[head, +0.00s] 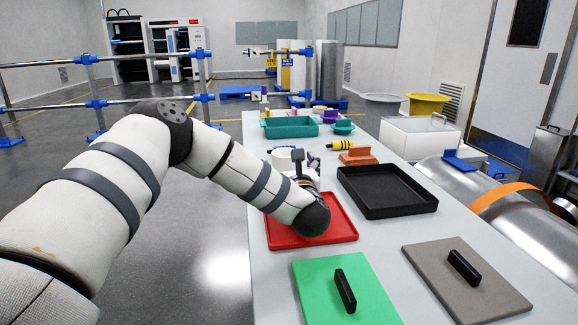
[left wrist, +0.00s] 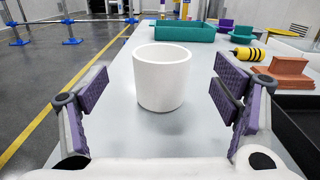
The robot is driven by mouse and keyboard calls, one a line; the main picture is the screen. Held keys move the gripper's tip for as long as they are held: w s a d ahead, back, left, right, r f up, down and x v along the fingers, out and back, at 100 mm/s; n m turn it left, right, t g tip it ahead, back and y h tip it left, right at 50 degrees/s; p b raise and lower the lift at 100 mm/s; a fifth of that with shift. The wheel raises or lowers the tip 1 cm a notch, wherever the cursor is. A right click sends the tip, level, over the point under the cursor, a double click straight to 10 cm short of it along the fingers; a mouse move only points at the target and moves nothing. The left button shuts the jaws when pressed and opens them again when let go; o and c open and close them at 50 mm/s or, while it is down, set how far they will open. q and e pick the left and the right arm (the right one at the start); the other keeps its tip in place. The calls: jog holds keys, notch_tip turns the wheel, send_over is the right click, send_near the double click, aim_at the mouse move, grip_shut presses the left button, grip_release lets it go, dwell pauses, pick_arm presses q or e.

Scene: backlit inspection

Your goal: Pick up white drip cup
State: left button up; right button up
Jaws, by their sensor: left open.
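The white drip cup (left wrist: 162,82) stands upright on the grey table, in the middle of the left wrist view. In the head view its upper part (head: 283,155) shows just beyond my left wrist, partly hidden by my arm. My left gripper (left wrist: 160,98) is open, with its purple-padded fingers wide apart on either side of the cup in the picture. The cup appears a little ahead of the fingers, and they do not touch it. In the head view my left gripper (head: 301,158) is mostly hidden behind its wrist. My right gripper is in neither view.
A red tray (head: 335,228) lies under my left wrist, with a black tray (head: 425,207) to its right. An orange block (head: 357,155) and a yellow-black cylinder (head: 343,146) are right of the cup. A teal tray (head: 289,131) stands behind. Green (head: 315,290) and grey (head: 430,270) handled plates lie in front.

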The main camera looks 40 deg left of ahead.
aim_at(288, 158)
pick_arm(q)
jog(key=x, duration=0.5)
jog(key=shift+w+a, duration=0.15)
jog(key=shift+w, duration=0.05)
jog(key=c, duration=1.2)
jog(key=shift+r, duration=0.15)
jog(key=shift+c, duration=0.2)
